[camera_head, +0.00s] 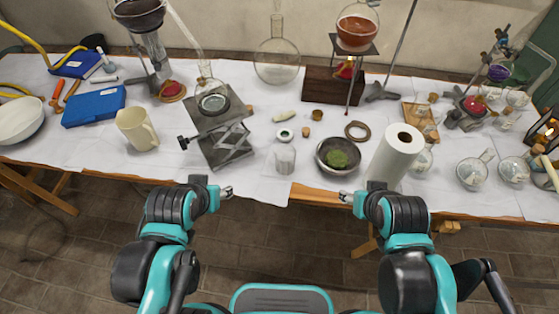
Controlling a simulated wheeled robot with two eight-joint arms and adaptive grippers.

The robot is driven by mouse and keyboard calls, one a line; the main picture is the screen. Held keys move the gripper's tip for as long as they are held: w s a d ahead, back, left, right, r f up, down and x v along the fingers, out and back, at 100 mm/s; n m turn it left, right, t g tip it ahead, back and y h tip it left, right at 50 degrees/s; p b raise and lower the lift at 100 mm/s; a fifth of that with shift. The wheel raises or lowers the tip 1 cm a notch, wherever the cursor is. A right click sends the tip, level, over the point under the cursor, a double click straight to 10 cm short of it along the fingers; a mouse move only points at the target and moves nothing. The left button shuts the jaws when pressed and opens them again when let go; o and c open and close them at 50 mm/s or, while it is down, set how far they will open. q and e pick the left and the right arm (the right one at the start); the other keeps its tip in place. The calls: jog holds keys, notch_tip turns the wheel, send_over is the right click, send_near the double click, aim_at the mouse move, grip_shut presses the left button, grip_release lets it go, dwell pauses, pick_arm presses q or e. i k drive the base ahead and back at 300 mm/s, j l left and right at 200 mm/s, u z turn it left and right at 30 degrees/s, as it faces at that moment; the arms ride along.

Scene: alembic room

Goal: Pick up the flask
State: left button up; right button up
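Several vessels could be the flask. A large clear round flask (278,62) with a tall neck stands at the back middle of the table. A small clear flask (212,101) sits on a metal lab jack (228,147) left of the middle. A round flask of orange liquid (357,30) rests on a stand at the back. My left gripper (227,192) and my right gripper (346,197) are near the table's front edge, apart from all of these flasks. Their fingers are too small to tell whether they are open or shut.
More glassware (473,172) crowds the right.

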aim_at(470, 171)
jog(key=z, duration=1.65)
jog(key=i+l+z, duration=0.25)
jog(key=i+l, duration=0.15)
jog(key=l, duration=0.1)
